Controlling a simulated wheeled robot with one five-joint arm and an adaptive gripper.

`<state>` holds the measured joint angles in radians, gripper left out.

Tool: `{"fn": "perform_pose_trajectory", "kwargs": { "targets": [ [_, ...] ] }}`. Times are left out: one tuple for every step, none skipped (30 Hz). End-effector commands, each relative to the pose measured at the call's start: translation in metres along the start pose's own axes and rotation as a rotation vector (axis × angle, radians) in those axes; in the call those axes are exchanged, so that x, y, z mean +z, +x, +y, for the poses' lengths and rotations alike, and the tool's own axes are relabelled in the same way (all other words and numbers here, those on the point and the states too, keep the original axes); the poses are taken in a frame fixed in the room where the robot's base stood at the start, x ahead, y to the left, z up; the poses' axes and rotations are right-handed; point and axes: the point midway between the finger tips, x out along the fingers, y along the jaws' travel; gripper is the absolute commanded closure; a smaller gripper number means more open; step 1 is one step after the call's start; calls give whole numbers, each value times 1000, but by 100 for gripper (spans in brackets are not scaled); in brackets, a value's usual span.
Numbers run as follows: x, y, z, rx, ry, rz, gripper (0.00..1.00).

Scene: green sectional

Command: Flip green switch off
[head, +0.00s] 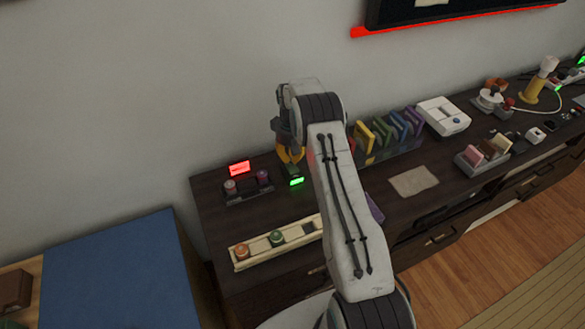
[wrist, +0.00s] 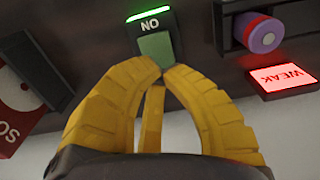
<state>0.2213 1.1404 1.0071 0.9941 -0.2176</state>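The green switch (wrist: 155,47) is a green rocker in a dark housing, with a lit green bar above it and lettering that reads "NO" in the wrist view. In the head view the switch (head: 292,170) stands on the dark cabinet top, with its green display facing front. My yellow gripper (wrist: 162,70) has its fingertips together at the lower edge of the green rocker, nothing visible between them. I cannot tell whether they touch it. In the head view my gripper (head: 290,153) is just above and behind the switch, partly hidden by my arm.
A lit red sign (head: 239,168) and a dark block with two knobs (head: 248,187) stand left of the switch. A pale tray with round pieces (head: 277,240) lies in front. Coloured upright pieces (head: 388,132) stand to the right. The wall is close behind.

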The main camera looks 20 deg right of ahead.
Motion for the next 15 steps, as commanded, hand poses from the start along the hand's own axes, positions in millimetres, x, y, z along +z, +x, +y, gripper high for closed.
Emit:
{"fn": "perform_pose_trajectory", "kwargs": {
  "targets": [
    [0, 1, 0, 0, 0, 0, 100],
    [0, 2, 0, 0, 0, 0, 100],
    [0, 2, 0, 0, 0, 0, 100],
    [0, 3, 0, 0, 0, 0, 100],
    [0, 3, 0, 0, 0, 0, 100],
    [0, 4, 0, 0, 0, 0, 100],
    [0, 4, 0, 0, 0, 0, 100],
    [0, 4, 0, 0, 0, 0, 100],
    [0, 5, 0, 0, 0, 0, 100],
    [0, 5, 0, 0, 0, 0, 100],
    [0, 6, 0, 0, 0, 0, 100],
    [0, 6, 0, 0, 0, 0, 100],
    [0, 7, 0, 0, 0, 0, 100],
    [0, 7, 0, 0, 0, 0, 100],
    [0, 8, 0, 0, 0, 0, 100]
  ]
}}
